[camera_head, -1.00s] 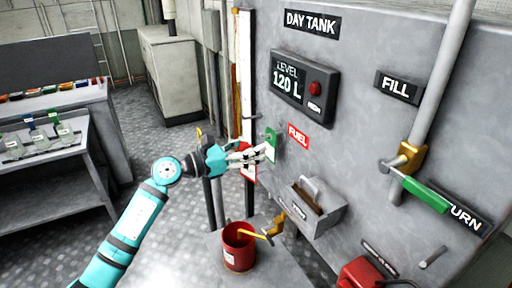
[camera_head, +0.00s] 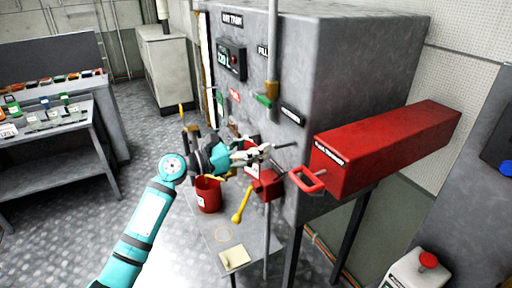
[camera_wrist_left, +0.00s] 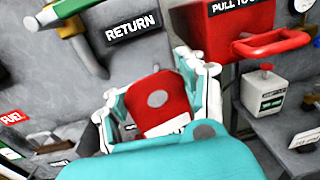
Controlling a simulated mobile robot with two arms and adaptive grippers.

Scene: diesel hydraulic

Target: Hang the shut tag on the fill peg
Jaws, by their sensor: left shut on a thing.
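My left gripper (camera_head: 260,153) is shut on a red tag (camera_wrist_left: 155,97). In the wrist view the tag has a grey round spot near its top and a white label low down, with white fingers on both sides. In the head view the fingers mostly hide it. The FILL sign (camera_head: 263,51) is on the tank front, up and left of a vertical pipe's valve with a green lever (camera_head: 263,100). I cannot make out the fill peg clearly. A grey peg (camera_head: 286,146) sticks out below the RETURN sign (camera_head: 292,115), close to my fingertips. My right gripper is not in view.
A red box (camera_head: 380,150) with a red pull handle (camera_head: 307,180) juts out at the tank's right. A red bucket (camera_head: 208,195) and a yellow-handled tool (camera_head: 241,203) are below my gripper. A green tag (camera_head: 220,103) hangs left on the tank.

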